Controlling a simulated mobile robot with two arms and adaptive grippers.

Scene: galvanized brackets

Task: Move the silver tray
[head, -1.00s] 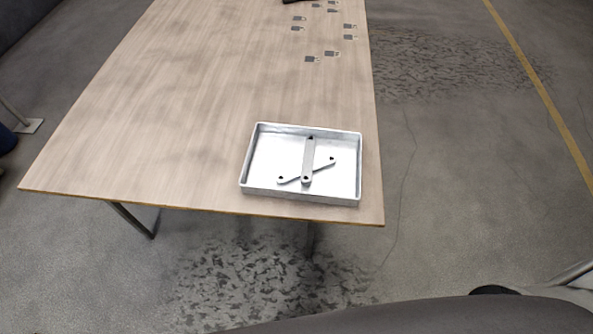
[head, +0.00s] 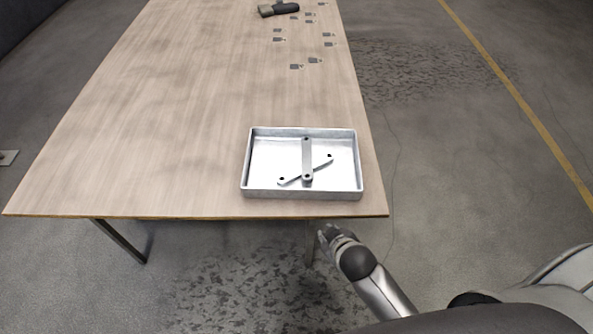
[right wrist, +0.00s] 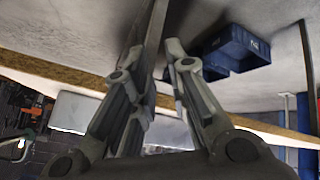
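The silver tray (head: 355,193) is a shallow rectangular pan near the front right corner of the wooden table. Two flat metal brackets lie crossed inside it: an upright one (head: 307,158) over a slanted one (head: 322,164). My right gripper (head: 322,232) is in front of the table's front edge, below the tray in the picture and apart from it. In the right wrist view the right gripper's two fingers (right wrist: 155,62) stand apart with nothing held between them. I cannot clearly make out the tray in that view. My left gripper is not in view.
The wooden table (head: 170,130) is clear left of the tray. Several small grey pieces (head: 315,60) and a dark-handled tool (head: 280,10) lie at its far end. Blue bins (right wrist: 235,48) and the table's brown edge (right wrist: 60,72) show in the right wrist view.

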